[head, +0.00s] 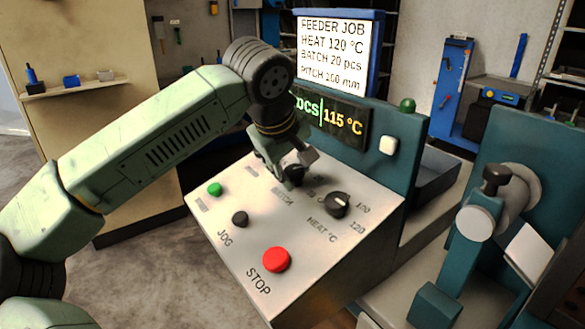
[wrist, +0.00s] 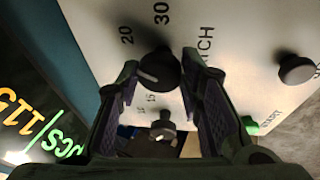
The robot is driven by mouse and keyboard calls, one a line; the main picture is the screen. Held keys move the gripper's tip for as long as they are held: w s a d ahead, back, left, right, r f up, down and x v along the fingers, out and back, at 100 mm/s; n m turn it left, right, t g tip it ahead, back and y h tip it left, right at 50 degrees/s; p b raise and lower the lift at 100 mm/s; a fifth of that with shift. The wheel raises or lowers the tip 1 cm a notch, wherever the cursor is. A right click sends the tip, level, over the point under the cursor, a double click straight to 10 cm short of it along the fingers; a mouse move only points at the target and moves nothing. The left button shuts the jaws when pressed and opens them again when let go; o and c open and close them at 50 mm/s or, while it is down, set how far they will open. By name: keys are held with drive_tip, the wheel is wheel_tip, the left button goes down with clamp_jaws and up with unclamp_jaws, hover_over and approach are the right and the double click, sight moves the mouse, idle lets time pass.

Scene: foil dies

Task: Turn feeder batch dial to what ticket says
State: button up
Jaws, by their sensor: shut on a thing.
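The ticket screen (head: 333,55) reads FEEDER JOB, HEAT 120 °C, BATCH 20 pcs, PITCH 100 mm. My gripper (head: 291,178) is at the batch dial, a black round knob (head: 294,172) on the sloped panel, mostly hidden in the head view. In the wrist view the batch dial (wrist: 160,70) sits between the fingertips, and my gripper (wrist: 165,75) is shut on it. The display (head: 335,121) shows "pcs" and 115 °C; the batch number is hidden by my arm.
The heat dial (head: 337,204) stands close to the right of my gripper. A green button (head: 214,188), a black jog button (head: 240,218) and the red stop button (head: 276,259) are on the same panel (head: 235,255). A teal machine with a crank (head: 490,205) stands at right.

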drive_tip(key=shift+r, duration=0.1)
drive_tip(key=o, duration=1.1)
drive_tip(key=shift+o, duration=0.2)
drive_tip(key=v, duration=1.2)
